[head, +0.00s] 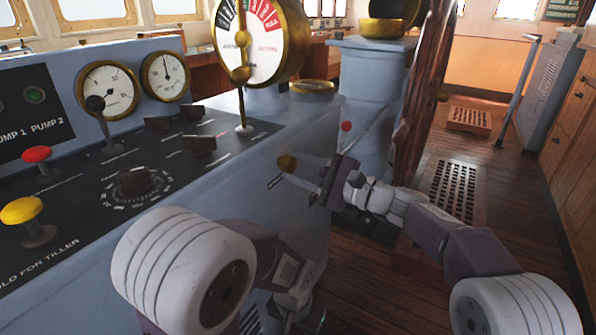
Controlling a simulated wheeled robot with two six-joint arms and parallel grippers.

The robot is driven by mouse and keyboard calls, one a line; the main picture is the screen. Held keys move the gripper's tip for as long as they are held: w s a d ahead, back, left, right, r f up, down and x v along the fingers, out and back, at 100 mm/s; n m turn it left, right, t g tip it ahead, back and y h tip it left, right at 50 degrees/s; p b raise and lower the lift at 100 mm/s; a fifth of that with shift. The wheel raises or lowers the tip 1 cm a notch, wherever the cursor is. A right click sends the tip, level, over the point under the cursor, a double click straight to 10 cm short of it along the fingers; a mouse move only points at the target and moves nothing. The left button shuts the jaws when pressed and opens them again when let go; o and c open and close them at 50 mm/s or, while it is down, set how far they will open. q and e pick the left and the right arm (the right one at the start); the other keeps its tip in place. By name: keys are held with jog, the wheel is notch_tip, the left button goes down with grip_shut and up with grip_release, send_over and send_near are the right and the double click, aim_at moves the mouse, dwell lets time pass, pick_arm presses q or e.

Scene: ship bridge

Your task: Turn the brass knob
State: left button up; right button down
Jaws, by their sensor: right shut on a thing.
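The brass knob (287,162) is small and round. It sits on the side face of the blue-grey console, below its top edge, near a small label. My right arm reaches in from the right, and my right gripper (298,173) is shut on the knob, its fingers pointing left. The fingers cover part of the knob, so its turn angle cannot be read. My left arm shows at the lower left in front of the console. Its wrist points down towards the bottom edge, and its fingertips do not show.
The console top carries a yellow button (22,210), a red button (38,155), a black dial (134,181) and several switches. Two gauges and a brass telegraph (262,40) stand behind. A wooden wheel (418,100) rises beyond my right gripper. Wooden floor is open at right.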

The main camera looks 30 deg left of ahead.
jog(key=c, duration=0.9)
grip_release()
jog(key=d+p, duration=0.1)
jog(key=d, duration=0.8)
jog(key=shift+s+f+p, duration=0.2)
jog(key=shift+s+p, duration=0.15)
jog(key=shift+s, duration=0.1)
